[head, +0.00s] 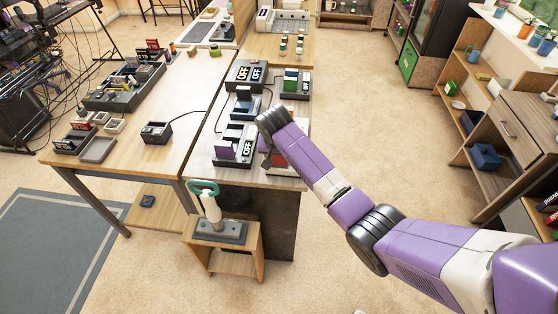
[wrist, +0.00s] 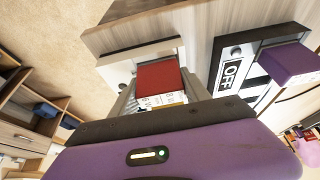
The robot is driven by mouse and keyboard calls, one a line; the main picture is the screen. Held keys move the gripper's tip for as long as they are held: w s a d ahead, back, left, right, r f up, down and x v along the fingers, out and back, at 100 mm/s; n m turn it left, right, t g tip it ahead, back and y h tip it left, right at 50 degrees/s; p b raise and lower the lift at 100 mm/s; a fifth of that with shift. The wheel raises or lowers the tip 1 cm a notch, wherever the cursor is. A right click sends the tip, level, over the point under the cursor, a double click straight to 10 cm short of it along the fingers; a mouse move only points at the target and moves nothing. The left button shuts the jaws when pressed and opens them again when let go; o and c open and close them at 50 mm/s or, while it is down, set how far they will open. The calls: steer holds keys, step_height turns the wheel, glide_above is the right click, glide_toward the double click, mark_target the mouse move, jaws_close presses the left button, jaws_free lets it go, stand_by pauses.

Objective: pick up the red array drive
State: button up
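The red array drive (wrist: 158,78) shows in the wrist view as a red block with a white printed label at its near end. It lies between the two fingers of my gripper (wrist: 160,88), one finger on each side. The fingers are very close to its sides; I cannot tell whether they touch it. Beyond it is a pale surface with a dark edge, near the table's edge. In the head view, my gripper (head: 277,150) is at the right front of the wooden table, and my arm hides most of the drive.
A dark dock with a purple drive (head: 226,147) and an OFF sign (wrist: 230,72) stands just beside my gripper. More docks (head: 246,75) stand farther back on the table. A small stand with a teal-handled object (head: 205,187) is in front. Carpet floor at right is clear.

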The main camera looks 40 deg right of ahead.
steer(key=shift+c, duration=1.3)
steer(key=shift+r, duration=0.1)
